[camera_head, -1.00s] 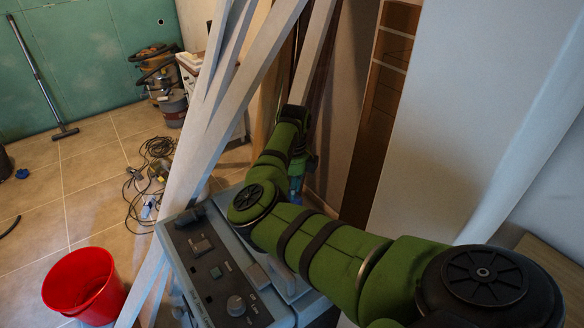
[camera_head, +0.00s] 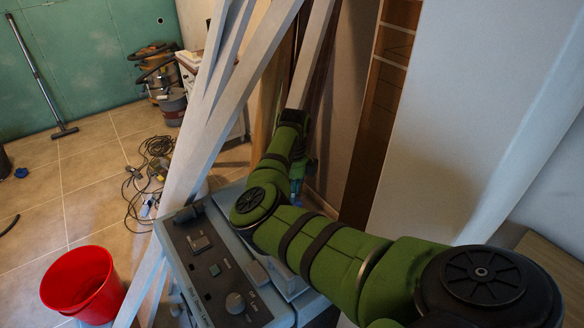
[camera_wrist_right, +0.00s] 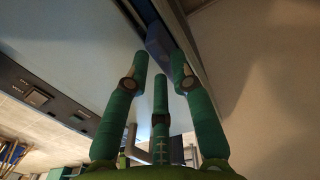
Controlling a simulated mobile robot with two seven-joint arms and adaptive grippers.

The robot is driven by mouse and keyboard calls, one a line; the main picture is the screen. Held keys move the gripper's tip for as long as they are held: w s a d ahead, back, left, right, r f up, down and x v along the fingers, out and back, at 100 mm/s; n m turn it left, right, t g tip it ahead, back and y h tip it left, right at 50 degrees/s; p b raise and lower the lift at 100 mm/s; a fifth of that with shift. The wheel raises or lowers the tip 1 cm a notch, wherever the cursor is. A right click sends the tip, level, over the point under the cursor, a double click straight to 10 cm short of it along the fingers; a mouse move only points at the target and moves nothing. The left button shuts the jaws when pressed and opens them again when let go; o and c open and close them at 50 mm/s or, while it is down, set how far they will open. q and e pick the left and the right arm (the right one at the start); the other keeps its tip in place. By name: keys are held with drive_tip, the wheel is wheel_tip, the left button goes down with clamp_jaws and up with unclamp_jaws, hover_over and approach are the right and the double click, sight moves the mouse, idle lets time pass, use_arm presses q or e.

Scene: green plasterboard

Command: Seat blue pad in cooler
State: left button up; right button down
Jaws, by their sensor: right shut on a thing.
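A grey-blue unit with a control panel (camera_head: 215,270), apparently the cooler, stands below my right arm. The same panel shows at the left in the right wrist view (camera_wrist_right: 45,98). My right gripper (camera_head: 298,168) is beyond the unit's far edge, mostly hidden behind its own wrist. In the right wrist view its green fingers (camera_wrist_right: 160,62) are closed around a dark blue piece, apparently the blue pad (camera_wrist_right: 157,42), at a dark gap along an edge. Whether the pad touches that edge or sits in the gap, I cannot tell. My left gripper is not in view.
Pale leaning boards (camera_head: 215,110) stand close to the left of my right arm. A white panel (camera_head: 460,110) stands to the right. A red bucket (camera_head: 82,285), tangled cables (camera_head: 150,170) and a vacuum (camera_head: 160,75) are on the tiled floor. Open floor lies at the left.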

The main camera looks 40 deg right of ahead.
drive_tip(key=shift+f+b, duration=0.35)
drive_tip(key=shift+f, duration=0.3)
drive_tip(key=c, duration=1)
unclamp_jaws()
wheel_tip(320, 180, up, 12)
drive_tip(key=shift+s+r, duration=0.1)
drive_tip(key=shift+s, duration=0.05)
